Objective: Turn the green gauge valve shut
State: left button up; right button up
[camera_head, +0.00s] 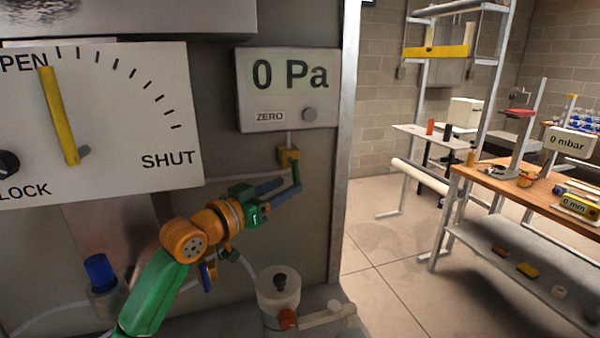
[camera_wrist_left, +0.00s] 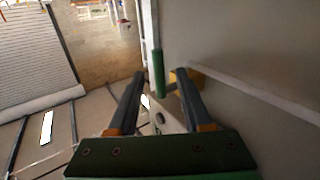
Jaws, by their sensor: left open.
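The gauge valve has a small brass body (camera_head: 288,154) under the 0 Pa gauge, with a green handle (camera_head: 296,173) that hangs down beside it. My left gripper (camera_head: 288,187) is at the valve with its two dark fingers pointing at the handle. In the left wrist view the green handle (camera_wrist_left: 158,75) is upright between the tips of the open left gripper (camera_wrist_left: 160,77). The brass body (camera_wrist_left: 187,79) is partly hidden behind the right finger there. I cannot tell whether a finger touches the handle. My right gripper is in neither view.
The gauge (camera_head: 288,88) reads 0 Pa and has a ZERO button. A dial plate (camera_head: 110,130) with a yellow pointer near OPEN is at the left. A clear pot (camera_head: 279,298) with a red knob stands below. A workbench (camera_head: 510,190) is at the right.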

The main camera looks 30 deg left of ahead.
aim_at(294, 182)
pick_arm(q)
jog(key=w, duration=0.3)
jog(key=w+p, duration=0.1)
jog(key=shift+w+d+f, duration=0.2)
jog(key=shift+w+d, duration=0.2)
jog(key=shift+s, duration=0.15)
jog(key=shift+c, duration=0.2)
jog(key=shift+s+a+r, duration=0.1)
jog(key=shift+s, duration=0.05)
jog(key=c, duration=0.4)
jog(key=shift+s, duration=0.1)
grip_shut()
